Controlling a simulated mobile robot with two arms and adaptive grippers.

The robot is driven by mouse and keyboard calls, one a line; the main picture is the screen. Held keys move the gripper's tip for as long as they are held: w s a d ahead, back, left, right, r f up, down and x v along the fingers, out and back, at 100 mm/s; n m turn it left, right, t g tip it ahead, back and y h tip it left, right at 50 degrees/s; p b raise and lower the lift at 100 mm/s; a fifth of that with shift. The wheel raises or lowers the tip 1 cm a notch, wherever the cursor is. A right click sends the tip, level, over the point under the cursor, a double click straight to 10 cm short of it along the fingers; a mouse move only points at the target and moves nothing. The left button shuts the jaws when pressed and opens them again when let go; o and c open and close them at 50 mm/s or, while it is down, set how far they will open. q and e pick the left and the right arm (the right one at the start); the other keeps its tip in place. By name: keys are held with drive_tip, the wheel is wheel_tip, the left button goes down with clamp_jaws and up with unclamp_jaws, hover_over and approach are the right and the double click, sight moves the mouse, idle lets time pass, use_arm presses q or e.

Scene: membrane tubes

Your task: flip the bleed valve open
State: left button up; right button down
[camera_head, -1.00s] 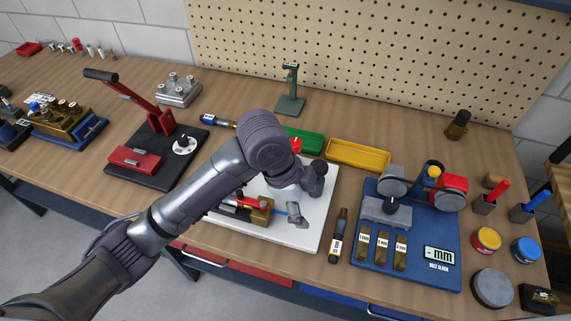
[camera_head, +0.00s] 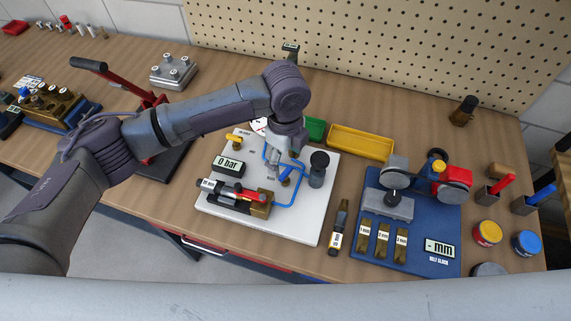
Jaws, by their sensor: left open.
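A white plate (camera_head: 292,224) on the bench carries a display reading 0 bar (camera_head: 229,165), blue tubing (camera_head: 290,203), a brass block with a red part (camera_head: 258,205), a yellow-handled fitting (camera_head: 233,138) and a dark round knob (camera_head: 319,160). A small blue lever (camera_head: 286,175) shows just below my left gripper (camera_head: 281,166). I cannot tell for certain which handle is the bleed valve. My left gripper is open and points down over the middle of the plate, partly hiding the tubing. I cannot tell whether it touches the lever. My right gripper is not in view.
Green (camera_head: 314,129) and yellow (camera_head: 361,142) trays lie behind the plate. A pegboard (camera_head: 400,55) closes the back.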

sight(286, 172)
use_arm(q)
drive_tip(key=shift+f+p, duration=0.35)
drive_tip(key=shift+f, duration=2.2)
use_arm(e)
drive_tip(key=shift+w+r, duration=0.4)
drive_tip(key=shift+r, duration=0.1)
use_arm(q)
drive_tip(key=c, duration=1.2)
drive_tip(key=shift+o, duration=0.2)
drive_tip(key=n+p, duration=0.1)
drive_tip(key=p, duration=0.1)
drive_tip(key=n+p, duration=0.1)
drive_tip(key=n, duration=0.1)
drive_tip(key=shift+r+p, duration=0.3)
drive_tip(key=shift+p, duration=0.1)
drive_tip(key=shift+f+n, duration=0.2)
drive_tip(key=shift+n, duration=0.3)
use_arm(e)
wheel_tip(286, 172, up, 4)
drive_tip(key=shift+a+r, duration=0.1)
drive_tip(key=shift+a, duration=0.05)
use_arm(q)
drive_tip(key=o, duration=1.2)
drive_tip(key=shift+c, duration=0.2)
